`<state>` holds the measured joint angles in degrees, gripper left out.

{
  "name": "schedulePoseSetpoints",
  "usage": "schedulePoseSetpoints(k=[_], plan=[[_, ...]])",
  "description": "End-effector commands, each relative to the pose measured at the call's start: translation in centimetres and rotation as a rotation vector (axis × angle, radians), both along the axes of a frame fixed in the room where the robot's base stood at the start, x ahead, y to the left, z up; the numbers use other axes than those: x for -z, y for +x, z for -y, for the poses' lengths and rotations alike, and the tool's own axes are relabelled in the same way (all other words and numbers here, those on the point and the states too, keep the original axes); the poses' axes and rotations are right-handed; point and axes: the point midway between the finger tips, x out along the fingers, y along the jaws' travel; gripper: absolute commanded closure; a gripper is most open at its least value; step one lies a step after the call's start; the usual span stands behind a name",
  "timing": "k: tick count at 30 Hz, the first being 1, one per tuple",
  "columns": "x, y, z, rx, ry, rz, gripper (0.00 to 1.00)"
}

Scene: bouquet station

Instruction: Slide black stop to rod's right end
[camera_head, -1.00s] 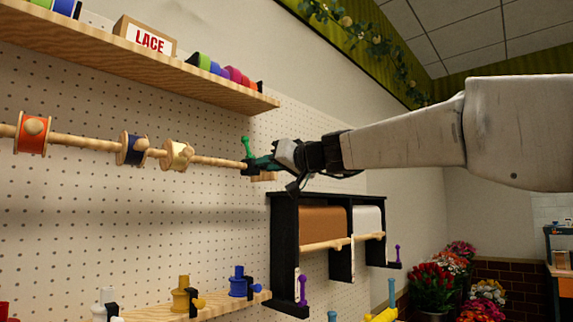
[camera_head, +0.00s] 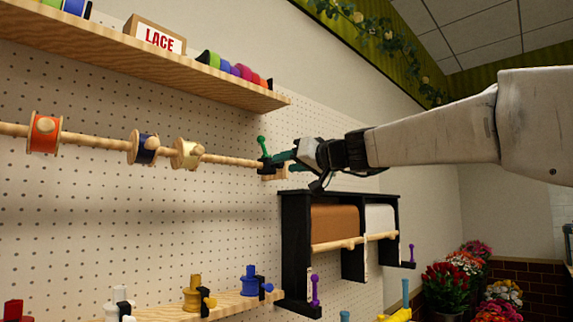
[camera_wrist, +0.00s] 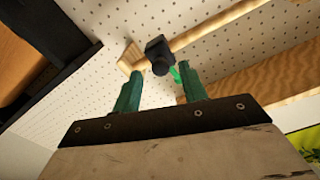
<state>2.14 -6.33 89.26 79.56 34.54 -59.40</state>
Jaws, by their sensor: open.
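The black stop (camera_head: 265,164) sits on the wooden rod (camera_head: 222,159) close to its right end, with its green lever (camera_head: 261,145) pointing up. In the wrist view the black stop (camera_wrist: 160,55) shows just beyond and between my two green fingertips, near the rod's wooden end bracket (camera_wrist: 130,58). My gripper (camera_head: 284,162) is open, just right of the stop in the head view. It also shows in the wrist view (camera_wrist: 161,84) with its fingers apart and nothing gripped. Part of the rod's right end is hidden behind the stop and my gripper.
Orange (camera_head: 43,133), navy (camera_head: 143,148) and cream (camera_head: 187,154) spools hang on the rod further left. A lace shelf (camera_head: 165,73) runs above. A black-framed paper holder (camera_head: 294,245) is below my gripper. A lower shelf (camera_head: 232,302) holds several colored pieces.

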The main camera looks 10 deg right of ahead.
Motion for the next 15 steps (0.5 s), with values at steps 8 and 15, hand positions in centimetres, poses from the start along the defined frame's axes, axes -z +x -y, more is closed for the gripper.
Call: schedulePoseSetpoints(k=[8,15], plan=[[-0.1,-4.1,2.6,0.003,0.0,0.002,0.57],[0.0,-5.6,3.4,-0.001,-0.001,0.001,0.57]])
